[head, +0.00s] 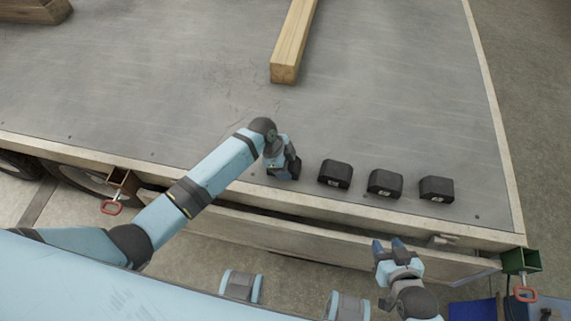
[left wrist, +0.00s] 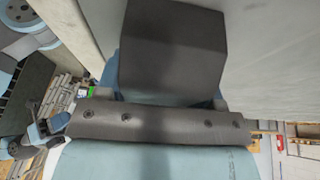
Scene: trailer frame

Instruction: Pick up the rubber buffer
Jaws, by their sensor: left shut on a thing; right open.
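Several black rubber buffers stand in a row on the grey trailer deck near its front edge: one (head: 335,174), one to its right (head: 385,183) and one at the right end (head: 436,189). My left gripper (head: 284,165) is at the left end of the row, shut on another black rubber buffer (head: 293,163), mostly hidden by the gripper. In the left wrist view this dark buffer (left wrist: 172,50) fills the space in front of the gripper. Whether it touches the deck is unclear. My right gripper (head: 388,248) is open and empty in front of the trailer's edge.
The trailer deck (head: 180,90) is largely clear behind the row. A wooden beam (head: 293,45) lies at the back, and another wooden block (head: 36,10) is at the far left. Red-handled latches (head: 111,206) and (head: 525,293) stick out at the front edge.

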